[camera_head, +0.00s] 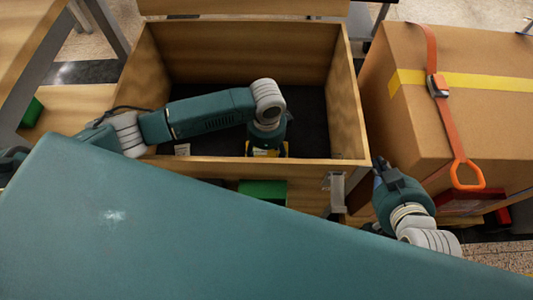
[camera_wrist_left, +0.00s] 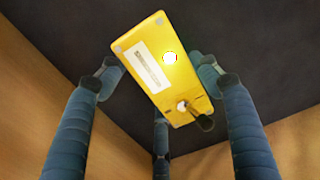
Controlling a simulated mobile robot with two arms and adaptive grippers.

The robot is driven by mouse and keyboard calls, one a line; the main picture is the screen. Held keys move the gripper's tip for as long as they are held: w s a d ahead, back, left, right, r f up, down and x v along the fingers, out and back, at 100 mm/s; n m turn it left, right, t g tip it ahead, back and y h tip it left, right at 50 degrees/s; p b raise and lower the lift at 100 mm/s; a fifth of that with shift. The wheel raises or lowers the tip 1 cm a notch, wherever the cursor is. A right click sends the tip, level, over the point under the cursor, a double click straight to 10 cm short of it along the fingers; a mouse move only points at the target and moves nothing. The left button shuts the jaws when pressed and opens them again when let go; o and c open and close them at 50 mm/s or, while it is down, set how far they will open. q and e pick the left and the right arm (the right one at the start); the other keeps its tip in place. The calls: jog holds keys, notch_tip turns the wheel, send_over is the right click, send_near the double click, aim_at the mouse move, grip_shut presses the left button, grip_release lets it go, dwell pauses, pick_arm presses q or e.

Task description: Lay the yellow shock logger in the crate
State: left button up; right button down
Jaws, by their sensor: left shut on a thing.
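The yellow shock logger (camera_wrist_left: 165,75) is a flat yellow block with a white label and a bright round spot. My left gripper (camera_wrist_left: 160,90) is shut on it, with blue fingers on both sides and one behind. In the head view, a little of the yellow logger (camera_head: 265,152) shows below my left wrist, inside the wooden crate (camera_head: 262,164). The crate is open at the top and has a dark floor. I cannot tell whether the logger touches that floor. My right gripper (camera_head: 381,172) is outside the crate, by its right front corner; its fingers are unclear.
A large cardboard box (camera_head: 455,95) with a yellow band and an orange strap (camera_head: 440,105) stands close to the crate's right. A green object (camera_head: 262,188) lies before the front wall. A small white label (camera_head: 182,149) shows inside the crate at left. My own teal body covers the foreground.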

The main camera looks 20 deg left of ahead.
aim_at(267, 152)
jog(key=shift+w+r, duration=0.1)
pick_arm(q)
jog(key=o, duration=1.4)
jog(key=shift+f, duration=0.15)
jog(key=shift+r, duration=0.3)
notch_tip(267, 152, up, 6)
jog(key=shift+p, duration=1.25)
notch_tip(267, 152, up, 5)
jog(key=shift+f+p, duration=0.2)
jog(key=shift+p, duration=0.55)
jog(key=shift+r, duration=0.55)
pick_arm(e)
jog(key=s+d+f+g+h, duration=0.1)
jog(key=s+d+f+g, duration=0.1)
jog(key=s, duration=0.5)
jog(key=s+d+f+g, duration=0.2)
jog(key=s+f+g, duration=0.1)
jog(key=s, duration=0.4)
jog(key=shift+d+f+g+h, duration=0.2)
jog(key=shift+f+g+h, duration=0.15)
jog(key=shift+g, duration=0.55)
